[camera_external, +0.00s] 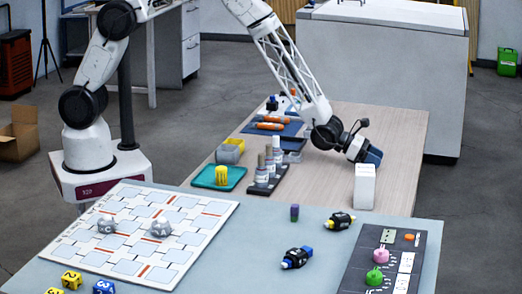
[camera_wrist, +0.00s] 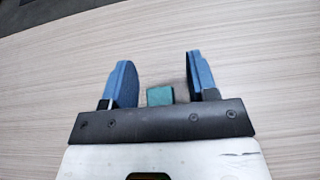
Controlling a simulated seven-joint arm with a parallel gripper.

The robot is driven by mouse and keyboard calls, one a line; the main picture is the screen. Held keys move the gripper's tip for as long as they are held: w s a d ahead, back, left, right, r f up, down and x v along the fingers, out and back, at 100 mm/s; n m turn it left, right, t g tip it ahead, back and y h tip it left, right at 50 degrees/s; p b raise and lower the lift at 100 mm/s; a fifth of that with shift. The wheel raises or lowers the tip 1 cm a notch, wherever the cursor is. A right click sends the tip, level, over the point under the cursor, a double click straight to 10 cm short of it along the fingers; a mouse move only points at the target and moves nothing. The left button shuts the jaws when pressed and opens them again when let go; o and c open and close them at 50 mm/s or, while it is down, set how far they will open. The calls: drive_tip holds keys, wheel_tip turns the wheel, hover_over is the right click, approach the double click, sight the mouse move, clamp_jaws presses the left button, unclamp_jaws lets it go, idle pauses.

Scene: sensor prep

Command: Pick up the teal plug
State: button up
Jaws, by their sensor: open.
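The teal plug (camera_wrist: 160,96) shows in the wrist view as a small teal block on the wooden table. It appears between the two blue fingers of my gripper (camera_wrist: 159,64), close to the dark palm edge, with a gap on each side. Its lower part is hidden by the palm edge. My gripper is open and empty. In the external view my gripper (camera_external: 373,157) is low over the wooden table, behind a white box. I cannot make out the teal plug in the external view.
A white upright box (camera_external: 364,188) stands just in front of my gripper. Bottles on a dark rack (camera_external: 266,178), a teal tray (camera_external: 203,179) and orange tubes on a blue mat (camera_external: 290,131) lie to the left. The wooden table (camera_external: 398,130) is clear behind my gripper.

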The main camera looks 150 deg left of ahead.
drive_tip(key=shift+c, duration=0.4)
clamp_jaws()
drive_tip(key=shift+r, duration=0.2)
drive_tip(key=shift+r, duration=1.4)
drive_tip(key=shift+s+d+r, duration=0.1)
drive_tip(key=shift+d+r, duration=0.05)
drive_tip(key=shift+r, duration=0.1)
drive_tip(key=s+d, duration=0.3)
drive_tip(key=d, duration=0.1)
drive_tip(key=s+d+r, duration=0.1)
drive_tip(key=s+d, duration=0.2)
drive_tip(key=d, duration=0.1)
drive_tip(key=s+d, duration=0.3)
drive_tip(key=d, duration=0.1)
drive_tip(key=shift+s+d+r, duration=0.2)
drive_tip(key=shift+s+d, duration=0.05)
